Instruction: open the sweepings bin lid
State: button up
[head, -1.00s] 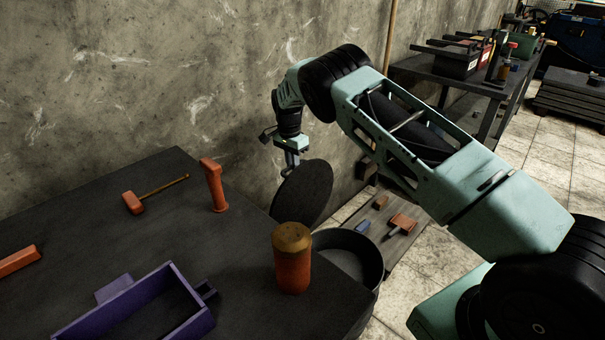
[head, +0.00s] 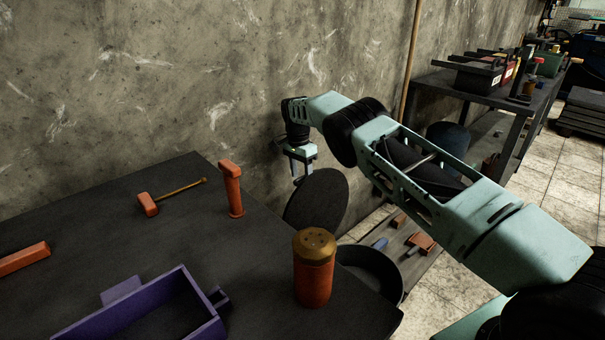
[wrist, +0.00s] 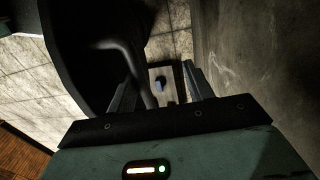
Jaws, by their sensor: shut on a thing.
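The sweepings bin (head: 396,287) is a dark round tub beside the table's right edge, partly hidden by the table and the shaker. Its dark round lid (head: 318,204) stands steeply raised on the bin's wall side, with the bin's mouth uncovered. My gripper (head: 298,174) is at the lid's upper left edge, near the wall. In the wrist view, the lid (wrist: 72,60) fills the upper left, and its curved dark handle (wrist: 135,68) runs down between the fingers of my gripper (wrist: 160,88). My gripper is shut on this handle. The exact contact is dark.
The table (head: 100,235) holds an orange shaker (head: 313,275) with a brown top, an upright orange handle (head: 232,190), a mallet (head: 150,204) and a purple tray (head: 185,285). The concrete wall (head: 150,90) is close behind my gripper. A low shelf with tools lies behind the bin.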

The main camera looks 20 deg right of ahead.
jog(key=shift+w+a+f, duration=0.2)
jog(key=shift+w+a, duration=0.15)
jog(key=shift+a, duration=0.25)
jog(key=o, duration=0.8)
jog(key=shift+f, duration=0.15)
jog(key=shift+w, duration=0.1)
jog(key=r+p, duration=0.1)
jog(key=r, duration=0.2)
jog(key=r+p, duration=0.1)
jog(key=r, duration=0.3)
jog(key=r+p, duration=0.1)
jog(key=r, duration=0.2)
jog(key=shift+w+r, duration=0.35)
jog(key=shift+r, duration=0.05)
jog(key=c, duration=0.3)
jog(key=shift+d+r+p, duration=0.15)
jog(key=shift+r+p, duration=0.6)
jog(key=shift+p, duration=0.4)
